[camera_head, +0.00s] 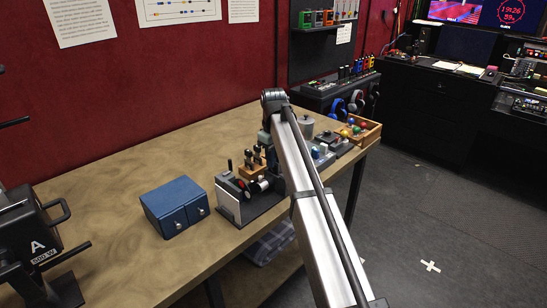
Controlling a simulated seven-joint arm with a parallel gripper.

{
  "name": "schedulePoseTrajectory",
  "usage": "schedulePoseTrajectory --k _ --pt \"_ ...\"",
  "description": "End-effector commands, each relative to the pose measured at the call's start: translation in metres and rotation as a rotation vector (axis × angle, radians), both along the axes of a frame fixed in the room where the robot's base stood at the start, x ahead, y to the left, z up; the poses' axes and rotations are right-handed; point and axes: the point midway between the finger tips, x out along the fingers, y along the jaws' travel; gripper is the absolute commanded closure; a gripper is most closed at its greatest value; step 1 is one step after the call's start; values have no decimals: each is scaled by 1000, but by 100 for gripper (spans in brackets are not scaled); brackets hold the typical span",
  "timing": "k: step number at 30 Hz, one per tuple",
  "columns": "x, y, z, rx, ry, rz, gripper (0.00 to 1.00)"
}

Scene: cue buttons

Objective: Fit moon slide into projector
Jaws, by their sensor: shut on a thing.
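I cannot pick out the moon slide in the head view. No projector can be named with certainty. A small grey and black device (231,203) with a black lever and reddish parts stands near the table's front edge, and I cannot tell whether it is the projector. My silver arm crosses the view from the lower right up to a dark joint above the table. My gripper cannot be made out; the arm and the clutter around it hide that spot. Whatever it holds is hidden too.
A blue two-door box (173,207) stands left of the device on the wooden table (110,235). Wooden-based levers (252,168), a grey canister (306,127) and a wooden tray (369,136) of coloured balls stand behind. A black lamp (30,240) marked A is at left.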

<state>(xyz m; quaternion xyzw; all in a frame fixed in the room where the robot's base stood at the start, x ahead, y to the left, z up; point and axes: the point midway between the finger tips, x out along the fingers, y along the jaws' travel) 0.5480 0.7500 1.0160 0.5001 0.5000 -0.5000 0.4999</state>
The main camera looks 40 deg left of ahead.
Motion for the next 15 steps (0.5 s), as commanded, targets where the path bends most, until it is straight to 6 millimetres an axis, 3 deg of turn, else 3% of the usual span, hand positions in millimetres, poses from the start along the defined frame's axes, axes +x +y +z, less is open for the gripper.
schedulePoseTrajectory --k 15 --pt "0 0 -7 0 0 0 100"
